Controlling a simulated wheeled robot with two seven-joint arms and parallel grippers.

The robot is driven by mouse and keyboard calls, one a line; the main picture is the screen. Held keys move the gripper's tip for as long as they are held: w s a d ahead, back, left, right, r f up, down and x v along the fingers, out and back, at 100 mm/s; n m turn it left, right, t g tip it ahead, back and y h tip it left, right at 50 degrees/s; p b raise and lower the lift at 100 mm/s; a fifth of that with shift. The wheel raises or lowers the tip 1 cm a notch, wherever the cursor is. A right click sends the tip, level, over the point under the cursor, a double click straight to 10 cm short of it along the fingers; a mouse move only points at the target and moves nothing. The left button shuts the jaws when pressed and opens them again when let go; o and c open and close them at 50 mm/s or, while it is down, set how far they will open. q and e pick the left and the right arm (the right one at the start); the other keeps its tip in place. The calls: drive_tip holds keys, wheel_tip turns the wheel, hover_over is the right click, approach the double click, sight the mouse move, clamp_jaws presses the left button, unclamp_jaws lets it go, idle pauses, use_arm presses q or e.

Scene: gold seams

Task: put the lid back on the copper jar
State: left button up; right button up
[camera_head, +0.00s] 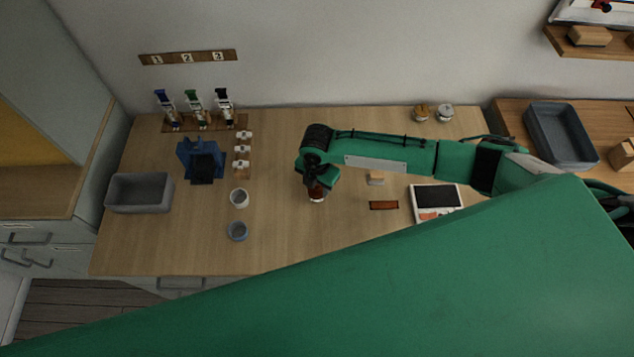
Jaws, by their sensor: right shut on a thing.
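My right gripper (315,187) points down over the middle of the table, at the end of the green arm coming in from the right. It is shut on a small copper-brown thing (317,194) with a pale lower edge. The gripper covers its top, so I cannot tell whether it is the copper jar, its lid, or both together. I cannot tell whether it touches the table. My left gripper is not in view.
Two small jars (421,113) stand at the table's back right. A tablet-like device (435,197) lies right. My green body fills the foreground.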

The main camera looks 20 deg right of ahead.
drive_tip(key=o, duration=1.5)
drive_tip(key=shift+r, duration=0.1)
drive_tip(key=shift+r+p, duration=3.45)
clamp_jaws()
